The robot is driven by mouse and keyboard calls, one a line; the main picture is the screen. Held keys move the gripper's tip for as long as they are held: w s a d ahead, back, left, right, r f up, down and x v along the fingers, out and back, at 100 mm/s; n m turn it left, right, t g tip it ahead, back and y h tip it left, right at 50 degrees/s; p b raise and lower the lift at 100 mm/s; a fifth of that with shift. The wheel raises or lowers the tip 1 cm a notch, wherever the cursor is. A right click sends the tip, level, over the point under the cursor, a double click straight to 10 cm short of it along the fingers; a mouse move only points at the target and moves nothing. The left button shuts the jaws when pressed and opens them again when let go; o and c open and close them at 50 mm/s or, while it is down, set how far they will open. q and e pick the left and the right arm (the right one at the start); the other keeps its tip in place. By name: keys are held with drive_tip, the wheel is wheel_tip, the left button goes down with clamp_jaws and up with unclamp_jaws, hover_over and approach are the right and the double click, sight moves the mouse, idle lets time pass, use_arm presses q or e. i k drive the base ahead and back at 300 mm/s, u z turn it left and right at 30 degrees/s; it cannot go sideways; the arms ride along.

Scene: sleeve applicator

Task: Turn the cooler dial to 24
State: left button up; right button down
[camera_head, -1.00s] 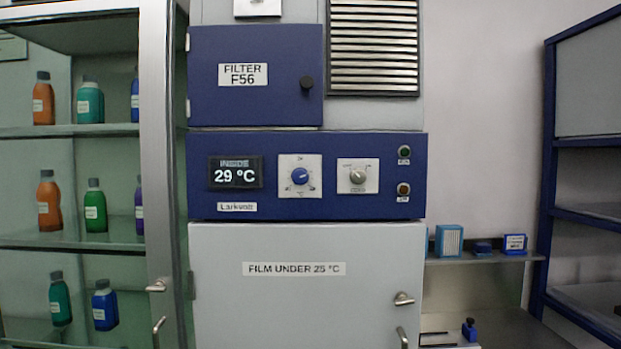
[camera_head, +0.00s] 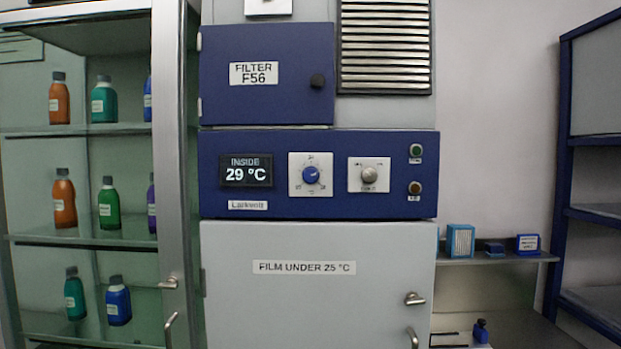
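The cooler (camera_head: 320,285) stands upright in the middle of the view, with a grey door labelled "FILM UNDER 25 °C". Its blue control panel (camera_head: 270,200) carries a display (camera_head: 246,171) reading "INSIDE 29 °C". Right of the display is the blue dial (camera_head: 311,175) on a white plate with small marks around it. The dial's exact setting is too small to read. A grey knob (camera_head: 369,175) sits on another white plate to its right. Neither of my grippers is in view.
A green button (camera_head: 416,150) and a brownish button (camera_head: 415,188) are at the panel's right. A blue filter door (camera_head: 265,100) is above. A glass-fronted cabinet (camera_head: 170,120) with bottles stands left. A shelf (camera_head: 495,259) with small blue boxes and a blue rack (camera_head: 562,180) are right.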

sight(310, 175)
drive_tip(key=k, duration=1)
drive_tip(key=z, duration=1.2)
drive_tip(key=i, duration=1.15)
drive_tip(key=u, duration=0.4)
